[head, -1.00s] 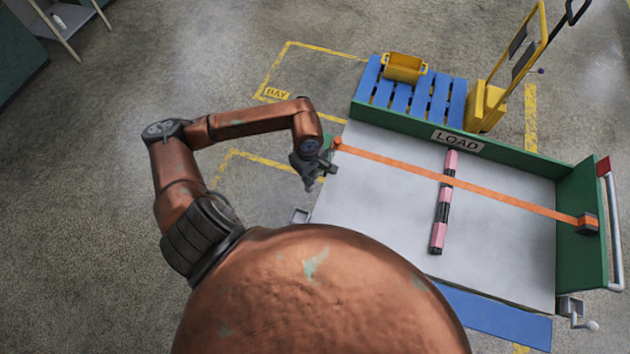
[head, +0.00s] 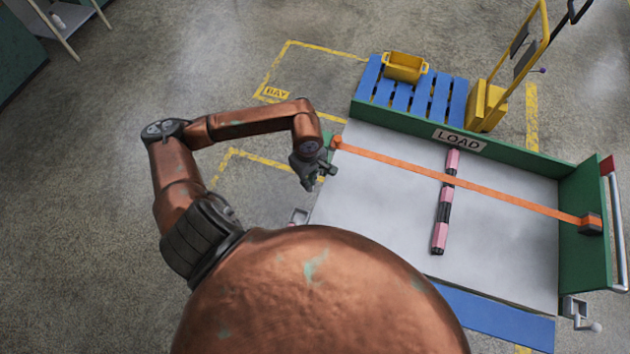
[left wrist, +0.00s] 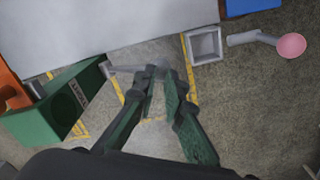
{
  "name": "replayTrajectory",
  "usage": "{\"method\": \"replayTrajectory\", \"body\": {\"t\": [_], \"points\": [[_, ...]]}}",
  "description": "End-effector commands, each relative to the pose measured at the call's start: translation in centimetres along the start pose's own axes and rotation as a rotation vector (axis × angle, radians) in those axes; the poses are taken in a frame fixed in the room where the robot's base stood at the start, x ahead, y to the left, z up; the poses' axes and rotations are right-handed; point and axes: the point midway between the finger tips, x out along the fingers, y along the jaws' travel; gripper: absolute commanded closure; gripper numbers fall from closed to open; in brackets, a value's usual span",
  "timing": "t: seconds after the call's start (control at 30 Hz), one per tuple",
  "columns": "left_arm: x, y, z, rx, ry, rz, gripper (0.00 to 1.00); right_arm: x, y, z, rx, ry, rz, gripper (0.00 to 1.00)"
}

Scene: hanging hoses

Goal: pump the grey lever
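The grey lever (left wrist: 122,69) shows in the left wrist view as a thin bar running from a labelled green box (left wrist: 62,112) towards my left gripper's fingertips. My left gripper (left wrist: 158,74) has its two fingers close together with a narrow gap, and the lever's far end reaches them. I cannot tell whether they clamp it. In the head view my left gripper (head: 326,172) is beside the left edge of the grey platform (head: 390,215); the lever cannot be made out there. My right gripper is not in view.
An orange strap (head: 450,180) crosses the platform over a pink and black bar (head: 444,205). A green wall marked LOAD (head: 458,140) runs along the back. A crank with a pink knob (left wrist: 291,45) sits near the platform's edge. Open floor lies left.

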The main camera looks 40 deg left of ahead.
Motion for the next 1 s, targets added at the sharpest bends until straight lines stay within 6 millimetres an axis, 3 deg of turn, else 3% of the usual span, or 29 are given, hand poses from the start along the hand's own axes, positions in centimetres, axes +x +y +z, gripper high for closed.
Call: {"method": "replayTrajectory", "body": {"t": [1.0], "points": [[3.5, -1.2, 0.8, 0.0, 0.0, 0.002, 0.9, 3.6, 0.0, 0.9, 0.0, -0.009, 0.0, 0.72]]}}
